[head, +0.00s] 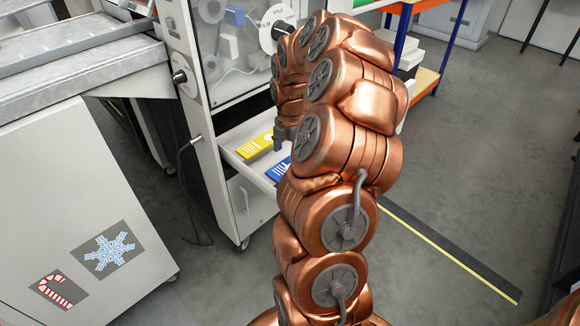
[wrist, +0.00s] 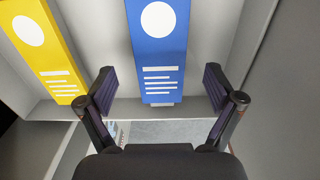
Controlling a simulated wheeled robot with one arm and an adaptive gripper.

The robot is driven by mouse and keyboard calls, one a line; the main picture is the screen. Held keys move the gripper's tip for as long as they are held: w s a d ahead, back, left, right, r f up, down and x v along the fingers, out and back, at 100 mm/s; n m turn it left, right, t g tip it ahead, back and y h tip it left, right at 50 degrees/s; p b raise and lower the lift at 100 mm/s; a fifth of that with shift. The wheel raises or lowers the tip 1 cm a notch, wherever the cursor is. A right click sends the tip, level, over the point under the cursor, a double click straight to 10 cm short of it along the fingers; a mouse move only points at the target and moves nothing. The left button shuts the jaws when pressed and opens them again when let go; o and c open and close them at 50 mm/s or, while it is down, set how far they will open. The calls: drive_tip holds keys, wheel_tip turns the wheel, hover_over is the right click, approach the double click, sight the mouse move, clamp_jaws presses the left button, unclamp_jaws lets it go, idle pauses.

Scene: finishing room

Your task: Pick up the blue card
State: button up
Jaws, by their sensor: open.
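The blue card (wrist: 158,55) shows in the wrist view at top centre, with a white circle and white lines of print. It lies on the light grey tray surface, near the tray's edge. In the head view, part of the blue card (head: 279,170) shows just left of my arm; the rest is hidden by the arm. My gripper (wrist: 158,88) is open, its two fingers on either side of the blue card's printed end in the picture, apart from it. In the head view my gripper (head: 283,136) is mostly hidden by the arm.
A yellow card (wrist: 46,45) lies left of the blue card on the same tray (head: 234,138). The tray's side walls stand near both cards. A tall cabinet (head: 192,90) rises behind. A blue and orange rack (head: 430,80) stands at right; grey floor is open there.

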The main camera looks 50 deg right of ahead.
wheel_tip(320, 180, down, 2)
drive_tip(key=shift+f, duration=0.15)
drive_tip(key=shift+c, duration=0.2)
drive_tip(key=c, duration=1)
drive_tip(key=shift+o, duration=0.2)
